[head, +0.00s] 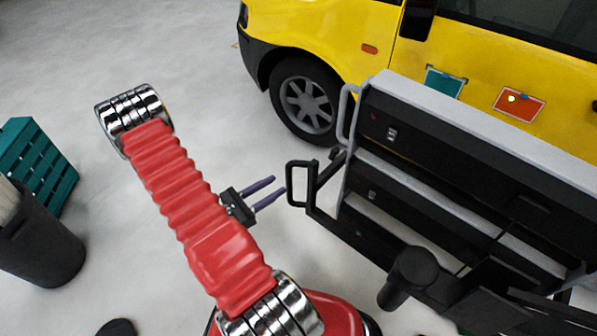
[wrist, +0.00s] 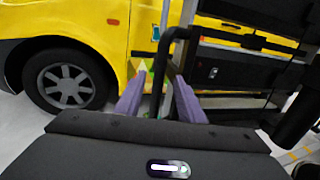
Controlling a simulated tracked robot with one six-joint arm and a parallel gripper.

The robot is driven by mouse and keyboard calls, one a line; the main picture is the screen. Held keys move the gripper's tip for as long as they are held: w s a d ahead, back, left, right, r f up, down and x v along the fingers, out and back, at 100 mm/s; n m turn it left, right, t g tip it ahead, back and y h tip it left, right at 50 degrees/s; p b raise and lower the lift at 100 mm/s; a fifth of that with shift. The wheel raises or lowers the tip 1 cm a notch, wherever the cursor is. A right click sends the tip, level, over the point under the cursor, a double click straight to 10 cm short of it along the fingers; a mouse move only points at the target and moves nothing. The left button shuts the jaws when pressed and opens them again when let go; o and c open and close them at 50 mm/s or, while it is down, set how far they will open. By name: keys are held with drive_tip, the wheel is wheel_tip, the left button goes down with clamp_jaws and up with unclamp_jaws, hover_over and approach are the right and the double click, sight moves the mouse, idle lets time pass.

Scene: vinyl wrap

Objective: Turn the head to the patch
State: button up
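Two patches sit on the side of the yellow van (head: 330,35) in the head view. One is a teal patch (head: 445,83); the other is an orange-red patch (head: 525,105) with a small bright spot on it. My gripper (head: 280,186) has two purple fingers, parallel with a gap between them, and points right toward a black handle (head: 290,184) on the cart. In the wrist view my gripper (wrist: 160,78) is also open, and the black handle bar (wrist: 168,48) shows between the fingers. I cannot tell whether the fingertips touch it.
A black and grey drawer cart (head: 480,130) stands between my arm and the patches. A dark bin (head: 45,245) and a teal slatted crate (head: 45,165) are at the left. The grey floor left of the van is clear.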

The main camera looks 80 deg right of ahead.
drive_tip(key=x, duration=1)
drive_tip(key=shift+s+d, duration=0.2)
drive_tip(key=shift+c, duration=0.2)
clamp_jaws()
idle(0.4)
